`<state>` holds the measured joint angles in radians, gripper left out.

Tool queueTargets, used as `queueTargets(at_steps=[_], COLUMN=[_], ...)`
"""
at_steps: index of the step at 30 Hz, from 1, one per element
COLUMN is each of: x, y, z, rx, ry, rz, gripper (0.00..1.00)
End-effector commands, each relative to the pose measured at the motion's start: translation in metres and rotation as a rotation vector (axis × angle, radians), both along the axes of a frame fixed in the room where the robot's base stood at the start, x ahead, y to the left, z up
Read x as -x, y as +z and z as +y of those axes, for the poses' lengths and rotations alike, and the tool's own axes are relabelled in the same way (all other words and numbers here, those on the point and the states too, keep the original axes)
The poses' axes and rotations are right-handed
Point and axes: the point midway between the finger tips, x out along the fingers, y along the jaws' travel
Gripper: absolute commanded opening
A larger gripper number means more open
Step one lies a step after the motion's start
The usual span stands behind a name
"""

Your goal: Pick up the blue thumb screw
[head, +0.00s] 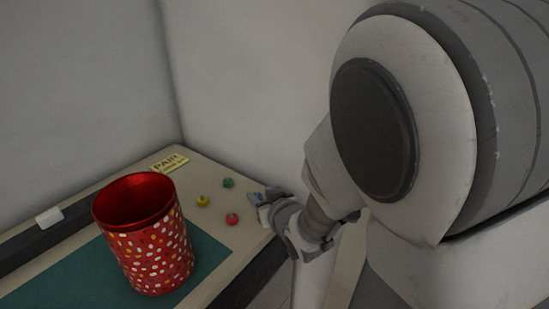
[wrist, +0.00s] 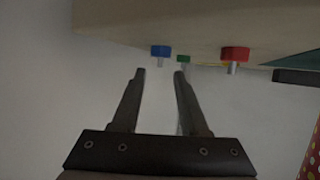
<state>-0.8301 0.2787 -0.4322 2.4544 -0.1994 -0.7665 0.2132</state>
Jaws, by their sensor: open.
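The blue thumb screw (wrist: 161,50) shows in the wrist view just beyond my fingertips, roughly centred between them, with its pale shank toward the gripper. My gripper (wrist: 160,73) is open, with nothing between its two dark fingers. In the head view my gripper (head: 267,208) is at the right end of the table. A small bluish patch (head: 255,197) shows beside it there, mostly hidden by the gripper.
A red thumb screw (head: 232,219), a yellow one (head: 203,201) and a green one (head: 228,183) stand left of the gripper. A red dotted can (head: 150,250) stands on a green mat (head: 75,281). A yellow sign (head: 170,163) lies at the back. A wall is close behind.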

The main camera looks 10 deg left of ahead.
Motion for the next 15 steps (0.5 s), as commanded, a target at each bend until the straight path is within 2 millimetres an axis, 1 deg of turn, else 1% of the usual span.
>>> queueTargets(at_steps=[3, 9, 15], x=[-0.011, -0.03, -0.035], y=[-0.011, -0.019, -0.021], z=[0.006, 0.016, 0.019], rx=[0.004, 0.002, 0.001], ry=[0.001, 0.002, 0.001], rz=[0.001, 0.0, 0.001], gripper=[0.44, 0.44, 0.44])
